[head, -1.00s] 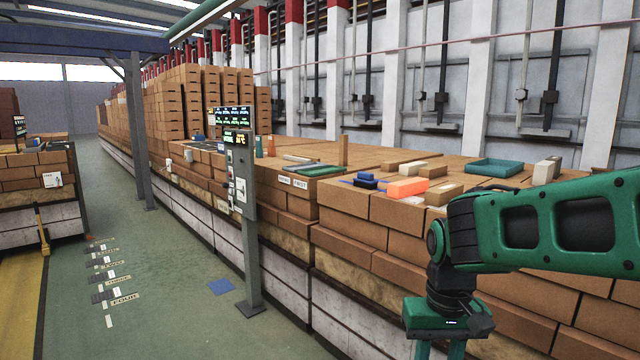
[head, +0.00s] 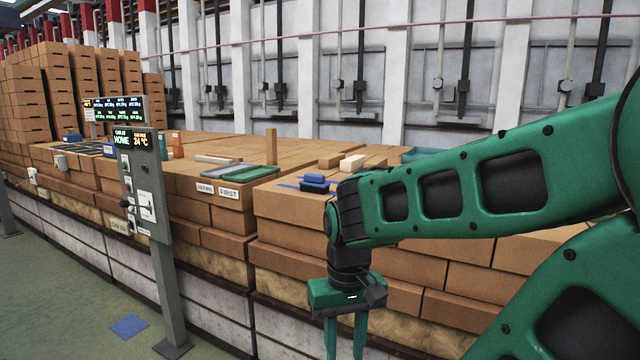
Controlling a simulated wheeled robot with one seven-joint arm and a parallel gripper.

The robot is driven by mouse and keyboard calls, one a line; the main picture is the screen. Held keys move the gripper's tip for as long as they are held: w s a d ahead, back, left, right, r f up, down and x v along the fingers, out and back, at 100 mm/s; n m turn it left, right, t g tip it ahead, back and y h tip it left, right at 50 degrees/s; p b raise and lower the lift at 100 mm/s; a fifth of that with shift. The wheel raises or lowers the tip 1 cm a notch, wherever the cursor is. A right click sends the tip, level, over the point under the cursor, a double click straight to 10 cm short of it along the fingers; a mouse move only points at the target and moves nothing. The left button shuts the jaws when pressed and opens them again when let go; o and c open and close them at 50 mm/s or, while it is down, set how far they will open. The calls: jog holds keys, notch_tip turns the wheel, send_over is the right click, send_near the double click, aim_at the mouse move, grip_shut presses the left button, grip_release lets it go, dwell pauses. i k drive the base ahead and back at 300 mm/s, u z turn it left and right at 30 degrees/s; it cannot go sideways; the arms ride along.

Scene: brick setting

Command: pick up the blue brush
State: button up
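A small blue object with a dark part, which looks like the blue brush (head: 315,180), lies on top of the brick stack, just left of my arm's elbow. Thin blue strips show beside it; I cannot tell whether they belong to it. My gripper (head: 346,340) hangs pointing down in front of the stack, lower than the brush and apart from it. Its two fingers are apart with nothing visible between them. The fingertips run to the bottom edge of the picture.
The long brick stack (head: 275,228) fills the middle. Left of the brush lie a green flat piece (head: 248,174) and an upright wooden block (head: 271,146). Light blocks (head: 352,162) and a teal tray (head: 424,153) lie behind. A grey control post (head: 150,200) stands left, by open floor.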

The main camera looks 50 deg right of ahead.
aim_at(313, 183)
jog(key=z, duration=0.5)
jog(key=i, duration=0.9)
jog(key=z, duration=0.7)
